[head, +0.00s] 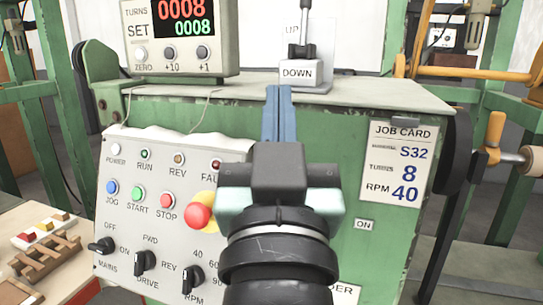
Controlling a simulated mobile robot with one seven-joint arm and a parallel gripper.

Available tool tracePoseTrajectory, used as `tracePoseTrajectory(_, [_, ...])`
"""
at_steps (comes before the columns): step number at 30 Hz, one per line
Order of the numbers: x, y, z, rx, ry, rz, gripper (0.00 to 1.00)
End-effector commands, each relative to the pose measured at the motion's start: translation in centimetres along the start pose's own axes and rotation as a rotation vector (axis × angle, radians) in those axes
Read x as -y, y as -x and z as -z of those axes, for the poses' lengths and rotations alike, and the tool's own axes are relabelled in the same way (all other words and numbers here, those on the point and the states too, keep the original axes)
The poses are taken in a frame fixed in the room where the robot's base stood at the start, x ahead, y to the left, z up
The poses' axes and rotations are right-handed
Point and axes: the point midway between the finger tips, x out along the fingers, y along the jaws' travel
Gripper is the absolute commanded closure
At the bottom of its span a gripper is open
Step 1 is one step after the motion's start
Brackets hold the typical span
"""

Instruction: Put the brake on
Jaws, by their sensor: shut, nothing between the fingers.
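My gripper (278,90) is in the middle of the head view, its blue fingers shut together and empty, pointing away from me in front of the green machine cabinet (340,150). No part is plainly marked as a brake. A small "ON" label (365,225) sits on the cabinet front, right of my gripper; any handle beside it is hidden behind my wrist. Another label at the lower right (345,293) is partly covered and shows only "DER". Above the fingertips, a dark lever (300,48) stands on a grey base between "UP" and "DOWN" plates.
A control panel (125,215) with lamps, buttons, a red emergency knob (199,212) and rotary switches is at the left. The turns counter (183,30) reads 0008 over 0008. A job card (398,165) says 8 turns, RPM 40. A wooden rack (45,260) stands lower left.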

Motion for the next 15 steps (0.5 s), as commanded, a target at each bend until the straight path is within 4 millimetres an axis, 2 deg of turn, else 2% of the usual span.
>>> tracePoseTrajectory(1, [0.0,-1.3,1.4,0.027,0.001,0.000,1.00])
tracePoseTrajectory(3, [0.1,-2.1,1.6,0.062,0.004,-0.001,1.00])
tracePoseTrajectory(15, [0.2,-5.9,1.5,0.302,0.057,-0.024,1.00])
